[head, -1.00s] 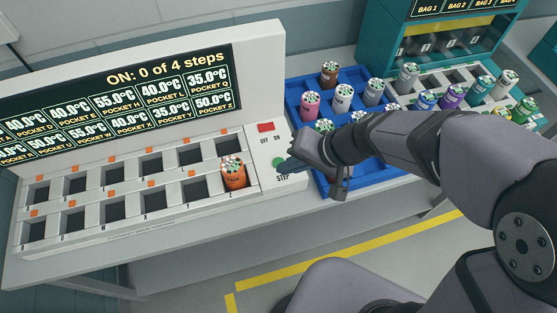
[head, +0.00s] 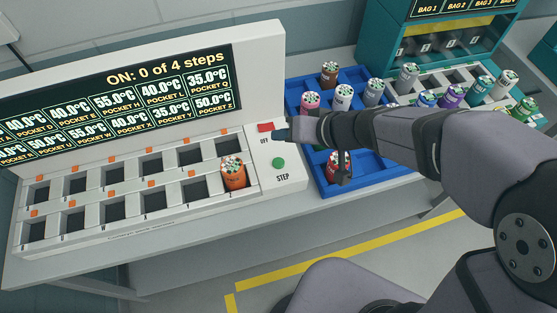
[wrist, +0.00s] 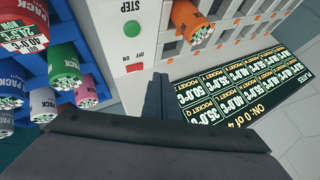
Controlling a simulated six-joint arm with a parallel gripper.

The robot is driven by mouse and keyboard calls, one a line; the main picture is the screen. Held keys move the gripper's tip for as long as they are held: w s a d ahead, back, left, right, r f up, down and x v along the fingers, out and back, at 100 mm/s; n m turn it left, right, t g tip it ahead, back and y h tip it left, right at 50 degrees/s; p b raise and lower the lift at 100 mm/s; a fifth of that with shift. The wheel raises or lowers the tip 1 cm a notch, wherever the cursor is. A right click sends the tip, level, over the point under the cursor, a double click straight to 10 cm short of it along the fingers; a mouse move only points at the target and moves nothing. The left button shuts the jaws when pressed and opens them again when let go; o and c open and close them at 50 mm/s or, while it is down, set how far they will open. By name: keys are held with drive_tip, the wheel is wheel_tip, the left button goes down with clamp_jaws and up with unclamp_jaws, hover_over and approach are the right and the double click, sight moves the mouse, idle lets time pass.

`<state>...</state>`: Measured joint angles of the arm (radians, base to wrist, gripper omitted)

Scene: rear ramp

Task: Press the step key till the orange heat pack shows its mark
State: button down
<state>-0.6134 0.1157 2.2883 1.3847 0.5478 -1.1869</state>
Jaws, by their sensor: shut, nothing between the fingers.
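The orange heat pack (head: 233,174) stands in the front-row pocket at the right end of the white heater; its top is white and green. It also shows in the wrist view (wrist: 186,20). The green step key (head: 278,163) is on the panel right of the pack, above the word STEP. My gripper (head: 281,135) is shut and empty, at the panel near the red OFF/ON switch (head: 265,127), beyond the step key. In the wrist view its fingers (wrist: 158,82) point towards the red switch (wrist: 134,68). Whether they touch the panel I cannot tell.
The heater's display (head: 120,105) reads "ON: 0 of 4 steps" with pocket temperatures. The other pockets look empty. A blue tray (head: 332,186) of several coloured packs lies to the right, partly under my arm. A teal rack (head: 375,40) with more packs stands behind.

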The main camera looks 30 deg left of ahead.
drive_tip(key=shift+f, duration=0.15)
drive_tip(key=b, duration=0.5)
hover_over(282, 165)
wheel_tip(282, 165, down, 7)
drive_tip(key=shift+f+b, duration=0.8)
drive_tip(key=shift+b, duration=0.2)
drive_tip(key=shift+f+b, duration=0.85)
drive_tip(key=shift+b, duration=0.55)
idle(2.1)
drive_tip(key=shift+r, duration=0.1)
drive_tip(key=shift+r+p, duration=0.45)
drive_tip(key=shift+r, duration=0.3)
drive_tip(key=shift+r+p, duration=1.7)
drive_tip(key=shift+r, duration=0.85)
